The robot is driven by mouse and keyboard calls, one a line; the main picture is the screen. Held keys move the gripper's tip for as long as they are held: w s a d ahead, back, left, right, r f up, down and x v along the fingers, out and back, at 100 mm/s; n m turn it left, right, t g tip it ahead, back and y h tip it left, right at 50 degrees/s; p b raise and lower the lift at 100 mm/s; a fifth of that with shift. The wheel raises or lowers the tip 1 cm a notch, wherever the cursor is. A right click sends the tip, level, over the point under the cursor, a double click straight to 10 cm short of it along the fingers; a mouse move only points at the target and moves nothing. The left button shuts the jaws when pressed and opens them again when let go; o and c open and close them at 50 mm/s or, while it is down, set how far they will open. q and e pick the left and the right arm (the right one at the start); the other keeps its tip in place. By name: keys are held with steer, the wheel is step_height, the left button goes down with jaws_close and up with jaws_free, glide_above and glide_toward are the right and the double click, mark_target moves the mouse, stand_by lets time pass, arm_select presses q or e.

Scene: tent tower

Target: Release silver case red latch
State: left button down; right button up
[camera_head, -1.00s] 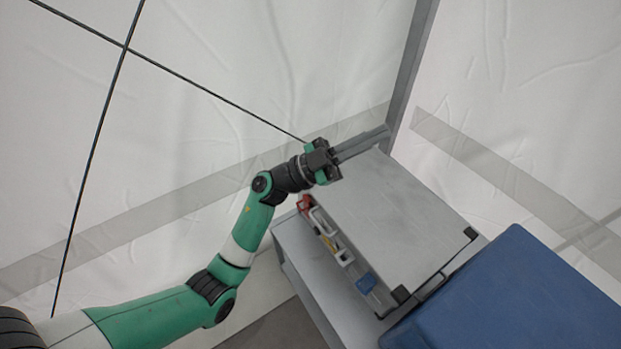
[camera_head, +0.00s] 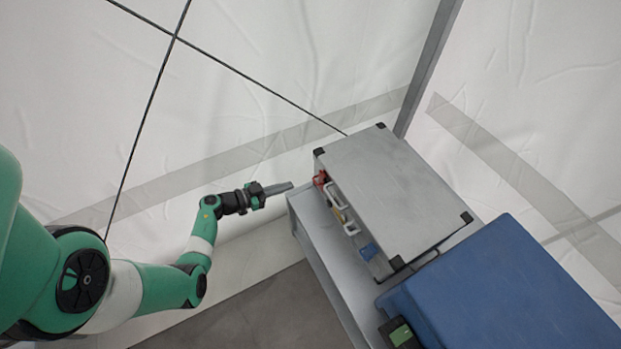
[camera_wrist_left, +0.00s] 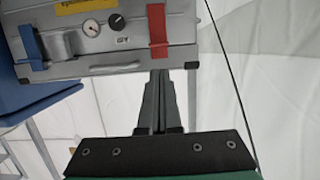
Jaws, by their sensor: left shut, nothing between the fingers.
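The silver case (camera_head: 395,190) lies on a grey shelf, with black corners on its lid. Its red latch (camera_head: 320,180) is on the front face near the left end, and a blue latch (camera_head: 369,251) is near the other end. In the left wrist view the red latch (camera_wrist_left: 157,27) hangs down the case front, just beyond my fingertips, and looks fastened over the lid seam. My left gripper (camera_head: 291,187) is shut and empty, left of the red latch and apart from it; its fingers also show in the wrist view (camera_wrist_left: 160,75). My right gripper is not in view.
A blue case (camera_head: 505,285) sits close beside the silver case at the lower right. The grey shelf (camera_head: 325,240) has a narrow free strip before the silver case. White tent walls and a grey pole (camera_head: 428,70) stand behind.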

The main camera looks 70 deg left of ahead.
arm_select(q)
steer(key=b, duration=0.6)
glide_toward(321, 176)
steer(key=x, duration=0.5)
steer(key=shift+s+f, duration=0.15)
steer(key=shift+f, duration=0.25)
steer(key=shift+w+a, duration=0.1)
steer(key=shift+w, duration=0.6)
steer(key=shift+s, duration=0.1)
